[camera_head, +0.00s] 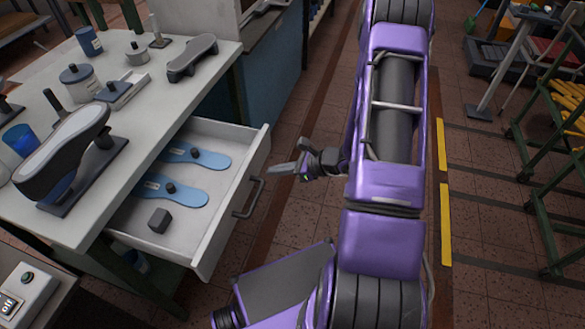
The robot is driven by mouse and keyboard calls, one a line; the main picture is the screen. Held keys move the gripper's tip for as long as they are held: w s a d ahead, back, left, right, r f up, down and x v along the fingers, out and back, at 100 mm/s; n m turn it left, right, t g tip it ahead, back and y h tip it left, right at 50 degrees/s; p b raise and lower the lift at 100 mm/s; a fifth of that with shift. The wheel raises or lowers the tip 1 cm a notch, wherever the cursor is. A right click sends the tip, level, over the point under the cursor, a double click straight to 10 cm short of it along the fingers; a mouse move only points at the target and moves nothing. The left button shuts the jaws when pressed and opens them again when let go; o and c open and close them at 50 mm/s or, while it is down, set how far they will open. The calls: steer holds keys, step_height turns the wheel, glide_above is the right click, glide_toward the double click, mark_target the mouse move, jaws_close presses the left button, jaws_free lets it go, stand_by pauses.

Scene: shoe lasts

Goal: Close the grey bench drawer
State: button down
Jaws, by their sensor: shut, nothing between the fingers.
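The grey bench drawer (232,208) is pulled out from under the bench top (120,130), toward the right. It has a dark bar handle (249,198) on its front. Inside lie two blue insole-shaped pieces (178,193), each with a dark knob, and a small dark block (158,220). My gripper (276,171) is just to the right of the drawer front, near the upper end of the handle. Its fingers are shut and hold nothing.
A large shoe last on a stand (65,155), jars (80,82) and a grey sole-shaped piece (192,58) stand on the bench. A switch box (25,292) is at lower left. Green-framed racks (560,130) stand at right.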

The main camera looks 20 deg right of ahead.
mark_target(256, 169)
steer(key=shift+w+a+r, duration=0.1)
steer(key=shift+w+a, duration=0.9)
steer(key=shift+a, duration=0.15)
